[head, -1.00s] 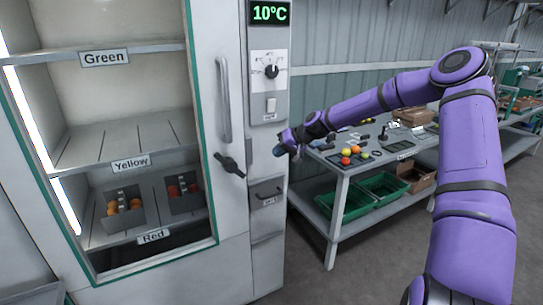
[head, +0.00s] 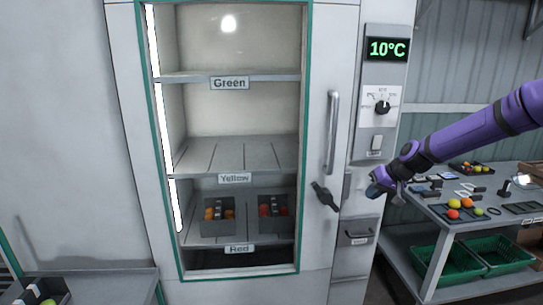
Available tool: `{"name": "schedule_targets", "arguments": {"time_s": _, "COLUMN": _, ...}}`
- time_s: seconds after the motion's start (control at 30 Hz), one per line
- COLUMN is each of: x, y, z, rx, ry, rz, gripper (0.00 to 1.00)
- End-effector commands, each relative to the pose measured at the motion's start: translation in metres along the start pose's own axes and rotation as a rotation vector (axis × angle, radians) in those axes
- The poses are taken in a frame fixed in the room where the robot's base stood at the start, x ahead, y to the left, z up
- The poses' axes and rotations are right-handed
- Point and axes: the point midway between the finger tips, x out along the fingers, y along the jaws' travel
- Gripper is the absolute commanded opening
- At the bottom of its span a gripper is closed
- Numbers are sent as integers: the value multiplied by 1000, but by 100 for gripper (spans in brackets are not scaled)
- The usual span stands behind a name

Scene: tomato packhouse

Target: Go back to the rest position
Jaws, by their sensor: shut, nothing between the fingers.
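My gripper (head: 376,186) is at the end of my purple arm, in front of the narrow control panel on the right side of the cabinet. It is shut and empty, seen small from the side. It appears to the right of the dark door latch (head: 325,196), with a gap in the picture between them. The tall cabinet (head: 347,20) has a door with a glass-like front, a vertical handle (head: 332,133) and shelves labelled Green, Yellow and Red.
Two crates of tomatoes, orange (head: 218,213) and red (head: 272,210), sit on the shelf above the Red label. A workbench (head: 446,212) with tomatoes and tools stands at right, green crates (head: 497,254) beneath. A grey table (head: 107,284) is at lower left.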

Motion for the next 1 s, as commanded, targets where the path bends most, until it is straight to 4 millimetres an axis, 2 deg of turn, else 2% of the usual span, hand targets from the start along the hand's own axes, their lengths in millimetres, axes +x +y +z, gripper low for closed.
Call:
{"name": "schedule_targets", "arguments": {"time_s": 0.1, "x": -16, "y": -22, "z": 16, "rx": -50, "ry": -50, "rz": 75, "gripper": 0}}
{"name": "schedule_targets", "arguments": {"time_s": 0.27, "x": -42, "y": -47, "z": 38, "rx": -97, "ry": -102, "rz": 169, "gripper": 0}}
{"name": "schedule_targets", "arguments": {"time_s": 0.47, "x": -81, "y": -75, "z": 66, "rx": -138, "ry": -139, "rz": 282, "gripper": 0}}
{"name": "schedule_targets", "arguments": {"time_s": 0.77, "x": -149, "y": -114, "z": 113, "rx": -161, "ry": -143, "rz": 425, "gripper": 0}}
{"name": "schedule_targets", "arguments": {"time_s": 1.0, "x": -204, "y": -141, "z": 158, "rx": -152, "ry": -108, "rz": 500, "gripper": 0}}
